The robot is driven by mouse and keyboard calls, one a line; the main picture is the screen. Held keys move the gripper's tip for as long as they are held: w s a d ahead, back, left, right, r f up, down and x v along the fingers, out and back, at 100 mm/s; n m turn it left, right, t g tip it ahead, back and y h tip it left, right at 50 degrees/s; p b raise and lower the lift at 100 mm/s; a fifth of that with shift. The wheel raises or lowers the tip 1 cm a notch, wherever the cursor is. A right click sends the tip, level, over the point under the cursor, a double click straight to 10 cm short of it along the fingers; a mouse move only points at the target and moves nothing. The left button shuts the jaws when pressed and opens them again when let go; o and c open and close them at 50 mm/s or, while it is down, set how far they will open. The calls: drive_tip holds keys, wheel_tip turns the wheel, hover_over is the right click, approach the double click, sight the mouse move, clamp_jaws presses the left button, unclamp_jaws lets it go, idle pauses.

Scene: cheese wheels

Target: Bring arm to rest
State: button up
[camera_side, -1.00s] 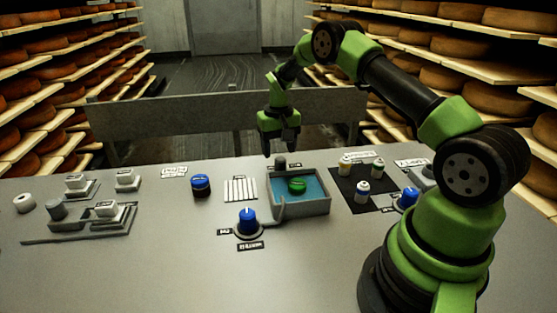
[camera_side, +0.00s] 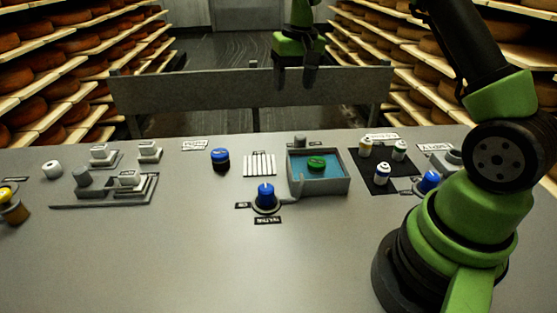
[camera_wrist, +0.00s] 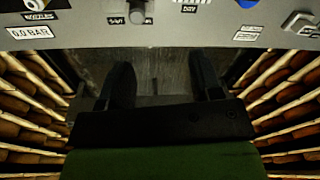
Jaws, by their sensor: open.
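My gripper (camera_side: 294,80) is raised at the back of the side view, in front of the grey rail beyond the table's far edge. Its two dark fingers point down, apart, with nothing between them. In the wrist view, the spread fingers (camera_wrist: 162,78) show over the dark floor, and the table edge lies at the top. The upper part of my arm is cut off by the top of the side view. My gripper touches nothing that I can see.
The grey table (camera_side: 180,260) holds a blue-lined basin (camera_side: 347,188) with a green piece (camera_side: 316,163), a blue knob (camera_side: 265,196), a blue-topped cylinder (camera_side: 220,159) and a black mat (camera_side: 368,183) with small bottles. A grey rail (camera_side: 180,92) and cheese shelves stand behind.

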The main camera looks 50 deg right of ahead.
drive_tip(key=s+a+r+n+t, duration=0.1)
drive_tip(key=s+a+r+t, duration=0.2)
drive_tip(key=s+a+r, duration=0.8)
drive_tip(key=s+a+n+t+y, duration=0.1)
drive_tip(key=s+a, duration=0.3)
drive_tip(key=s, duration=0.8)
drive_tip(key=shift+s+a+r+t+y, duration=0.15)
drive_tip(key=shift+r+t+y, duration=0.35)
drive_tip(key=shift+t, duration=0.4)
